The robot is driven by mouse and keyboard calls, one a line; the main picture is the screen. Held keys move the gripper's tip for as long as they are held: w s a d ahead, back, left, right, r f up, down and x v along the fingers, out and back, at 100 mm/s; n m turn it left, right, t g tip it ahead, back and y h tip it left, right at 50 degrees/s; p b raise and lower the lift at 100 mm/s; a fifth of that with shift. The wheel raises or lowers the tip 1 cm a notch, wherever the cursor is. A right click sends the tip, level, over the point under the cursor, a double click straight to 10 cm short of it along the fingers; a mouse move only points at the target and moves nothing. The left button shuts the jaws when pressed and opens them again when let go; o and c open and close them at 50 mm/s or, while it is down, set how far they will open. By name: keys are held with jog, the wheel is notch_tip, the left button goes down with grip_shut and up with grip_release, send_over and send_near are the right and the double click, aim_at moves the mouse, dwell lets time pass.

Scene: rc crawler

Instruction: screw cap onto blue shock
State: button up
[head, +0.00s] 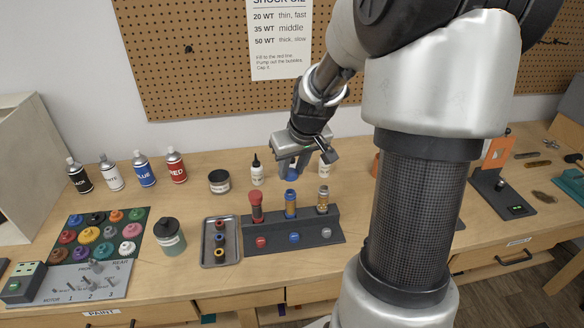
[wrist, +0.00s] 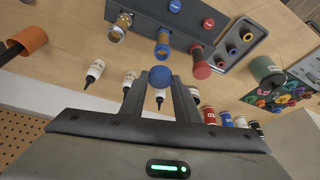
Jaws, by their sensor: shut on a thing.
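My gripper (head: 291,170) is shut on a blue cap (wrist: 160,77), held between its fingertips. The gripper hangs over the bench, above and behind the blue shock (head: 291,204). The blue shock stands upright in the middle of the dark rack (head: 338,238); it also shows in the wrist view (wrist: 163,46), just beyond the cap. Cap and shock look apart. A red shock (head: 256,208) with a red top stands to its left, and a clear amber shock (head: 323,201) to its right.
A metal tray (head: 207,261) with small ringed parts lies left of the rack. An oil bottle (head: 257,172) and a dark jar (head: 219,182) stand behind. Spray cans (head: 176,167) and a paint tray (head: 72,219) are farther left.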

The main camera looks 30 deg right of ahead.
aim_at(290, 192)
jog(key=shift+f+b, duration=1.7)
jog(key=shift+f, duration=0.7)
jog(key=shift+f+b, duration=0.75)
jog(key=shift+w+a+f+m+h+b, duration=0.15)
jog(key=shift+m+h+b, duration=0.1)
jog(key=shift+m+b, duration=0.25)
jog(key=shift+s+a+m+h+b, duration=0.1)
jog(key=shift+m+h+b, duration=0.15)
jog(key=shift+m+b, duration=0.85)
jog(key=shift+m, duration=0.1)
jog(key=shift+r+m+h, duration=0.2)
jog(key=shift+m+h, duration=0.2)
